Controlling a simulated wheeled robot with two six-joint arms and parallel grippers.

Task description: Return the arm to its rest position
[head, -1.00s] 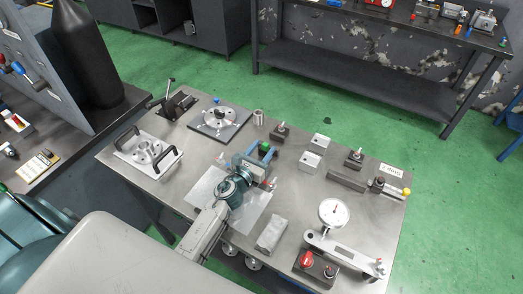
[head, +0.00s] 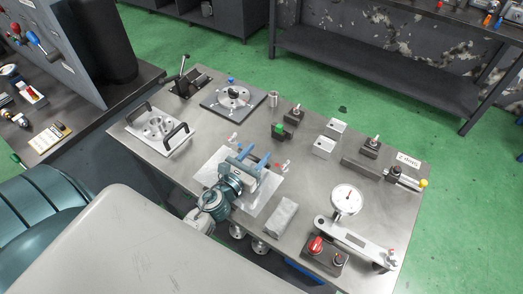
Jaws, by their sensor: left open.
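My left gripper (head: 254,156) is a teal unit with two blue fingers, low in the middle of the metal table (head: 325,180). Its fingers are spread apart with nothing between them, and they point toward the back of the table. It is over a pale sheet (head: 262,199). A small dark block with a green top (head: 279,130) stands just beyond the fingertips, apart from them. My left arm's wrist links show below the gripper. My right gripper is not in view.
A white plate with black handles (head: 157,128), a round fixture on a dark plate (head: 232,97) and a lever clamp (head: 185,80) stand at the left and back. A grey block (head: 281,215) and a dial gauge (head: 347,199) are to the right.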

